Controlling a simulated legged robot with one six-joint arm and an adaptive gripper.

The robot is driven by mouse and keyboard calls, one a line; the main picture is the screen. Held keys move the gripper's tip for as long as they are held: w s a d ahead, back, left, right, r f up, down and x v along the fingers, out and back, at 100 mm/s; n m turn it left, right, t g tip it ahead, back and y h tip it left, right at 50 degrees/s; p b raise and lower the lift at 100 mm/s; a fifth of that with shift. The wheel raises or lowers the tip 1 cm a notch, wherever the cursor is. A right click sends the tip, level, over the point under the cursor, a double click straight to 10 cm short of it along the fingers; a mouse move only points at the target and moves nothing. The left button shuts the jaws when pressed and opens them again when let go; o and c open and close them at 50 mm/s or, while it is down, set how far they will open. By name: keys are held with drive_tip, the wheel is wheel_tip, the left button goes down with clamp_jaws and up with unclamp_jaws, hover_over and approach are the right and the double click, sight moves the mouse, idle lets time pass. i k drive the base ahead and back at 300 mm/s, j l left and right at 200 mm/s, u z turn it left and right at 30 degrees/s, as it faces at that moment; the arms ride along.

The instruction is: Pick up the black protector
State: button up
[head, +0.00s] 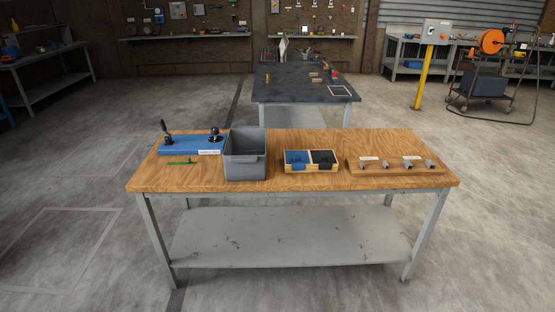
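A small wooden tray (310,171) with two compartments sits on the wooden-topped bench, right of the grey bin. Its right compartment holds black pieces (323,157), which may be the black protectors; they are too small to tell apart. Its left compartment holds blue pieces (297,158). My gripper and arm do not show in this view.
On the bench (300,193) stand a tall grey bin (245,170), a blue fixture (180,146) with black clamps, a green piece (182,162) and a wooden board (395,170) with metal fittings. Open concrete floor lies in front. A dark table (300,90) stands behind.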

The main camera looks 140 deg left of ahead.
sight(325, 164)
drive_tip(key=u, duration=4.35)
drive_tip(key=i+l+u, duration=0.1)
drive_tip(key=i, duration=0.4)
drive_tip(key=i+l, duration=0.15)
drive_tip(key=i, duration=0.35)
drive_tip(key=i+l+u, duration=0.15)
drive_tip(key=i, duration=0.4)
drive_tip(key=i+l+u, duration=0.1)
drive_tip(key=i, duration=0.4)
drive_tip(key=i+l+u, duration=0.1)
drive_tip(key=i+l, duration=0.55)
drive_tip(key=i, duration=0.3)
drive_tip(key=j+u, duration=0.05)
